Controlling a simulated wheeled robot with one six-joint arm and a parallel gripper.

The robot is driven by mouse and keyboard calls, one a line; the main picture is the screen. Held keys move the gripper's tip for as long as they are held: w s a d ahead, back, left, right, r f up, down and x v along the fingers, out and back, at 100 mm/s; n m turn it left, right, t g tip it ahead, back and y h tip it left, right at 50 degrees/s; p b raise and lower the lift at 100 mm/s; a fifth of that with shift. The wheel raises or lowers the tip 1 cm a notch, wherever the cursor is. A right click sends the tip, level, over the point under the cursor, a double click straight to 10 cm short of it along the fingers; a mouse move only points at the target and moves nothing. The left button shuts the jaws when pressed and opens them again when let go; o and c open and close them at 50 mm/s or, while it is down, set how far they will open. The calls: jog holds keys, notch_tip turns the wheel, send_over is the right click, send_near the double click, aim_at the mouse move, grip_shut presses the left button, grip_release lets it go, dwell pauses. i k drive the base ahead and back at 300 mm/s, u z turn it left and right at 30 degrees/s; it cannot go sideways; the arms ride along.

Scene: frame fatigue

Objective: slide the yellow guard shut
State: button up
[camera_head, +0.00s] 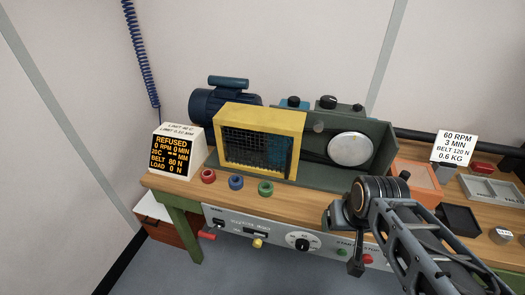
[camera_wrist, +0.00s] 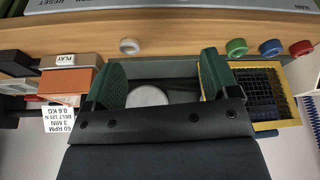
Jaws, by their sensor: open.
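The yellow guard (camera_head: 264,117), a yellow frame with dark mesh, stands over the left part of the green machine (camera_head: 383,150). The round silver disc (camera_head: 349,149) to its right is uncovered. In the wrist view, which is upside down, the guard (camera_wrist: 298,100) is at the right and the disc (camera_wrist: 147,96) is in the middle. My gripper (camera_wrist: 160,72) is open with nothing seen between its green-padded fingers. Its right finger overlaps the guard's edge in the picture; I cannot tell whether they touch. The gripper bar hides part of the machine.
A refusal display (camera_head: 176,152) stands left of the guard. Red, blue and green rings (camera_head: 236,182) lie before it on the wooden bench (camera_head: 300,197). An orange box (camera_head: 410,178), a sign (camera_head: 457,147) and a grey tray (camera_head: 490,190) are to the right.

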aim_at(289, 123)
jog(key=k, duration=0.3)
jog(key=u, duration=1.1)
jog(key=i, duration=0.7)
jog(key=u, duration=0.55)
